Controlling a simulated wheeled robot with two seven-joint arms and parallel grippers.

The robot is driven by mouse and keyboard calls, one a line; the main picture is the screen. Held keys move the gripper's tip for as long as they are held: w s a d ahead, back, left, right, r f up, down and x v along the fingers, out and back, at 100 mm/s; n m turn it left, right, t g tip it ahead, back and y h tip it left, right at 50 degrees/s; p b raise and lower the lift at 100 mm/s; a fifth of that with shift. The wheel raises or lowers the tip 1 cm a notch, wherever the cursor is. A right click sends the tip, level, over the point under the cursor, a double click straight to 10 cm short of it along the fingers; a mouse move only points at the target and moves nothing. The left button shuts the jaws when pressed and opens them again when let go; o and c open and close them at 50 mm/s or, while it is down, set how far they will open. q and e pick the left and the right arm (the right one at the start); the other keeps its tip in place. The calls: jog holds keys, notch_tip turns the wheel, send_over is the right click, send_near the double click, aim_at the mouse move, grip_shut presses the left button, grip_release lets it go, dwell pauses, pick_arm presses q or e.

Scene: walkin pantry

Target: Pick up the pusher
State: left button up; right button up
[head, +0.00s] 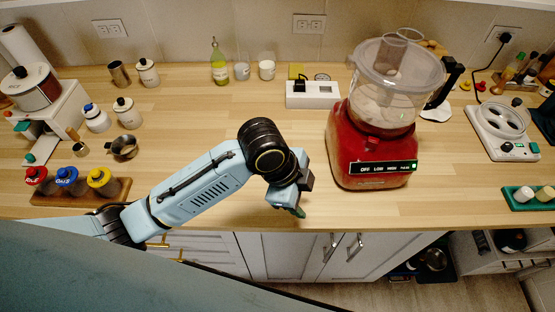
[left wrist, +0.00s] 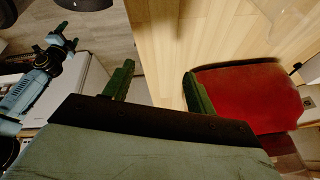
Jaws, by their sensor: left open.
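The red food processor (head: 372,150) stands on the counter with a clear bowl and lid. A clear tube-like piece (head: 402,36) rises from its lid; I cannot tell the pusher apart from the feed tube there. My left gripper (head: 298,208) is open and empty over the counter's front edge, left of and apart from the red base. In the left wrist view its green fingers (left wrist: 158,88) are spread with nothing between them, and the red base (left wrist: 250,95) shows to the right. My right gripper (left wrist: 64,42) shows small at the upper left; its jaw state is unclear.
A white box-shaped device (head: 312,95) and white cups (head: 267,70) stand behind. A wooden tray (head: 80,192) of coloured-lid jars is at left. A white scale-like device (head: 500,130) is at right. The counter's middle is clear.

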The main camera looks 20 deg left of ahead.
pick_arm(q)
jog(key=w+a+r+m+g+y, duration=0.2)
jog(key=w+a+r+m+y, duration=0.2)
jog(key=w+a+r+m, duration=0.45)
jog(key=shift+m, duration=0.25)
jog(key=f, duration=0.2)
jog(key=w+f, duration=0.1)
jog(key=f, duration=0.2)
jog(key=w+f, duration=0.1)
jog(key=f, duration=0.2)
jog(key=shift+w+a+f, duration=0.1)
jog(key=shift+a+f, duration=0.1)
jog(key=shift+f, duration=0.05)
jog(key=shift+s+d+f+p, duration=0.1)
jog(key=shift+f+p, duration=0.1)
jog(key=shift+f, duration=1.25)
jog(key=shift+s+d+f+p, duration=0.1)
jog(key=shift+f+p, duration=0.05)
jog(key=shift+f, duration=1.25)
jog(key=c, duration=0.7)
jog(key=shift+r, duration=0.1)
jog(key=shift+c, duration=0.2)
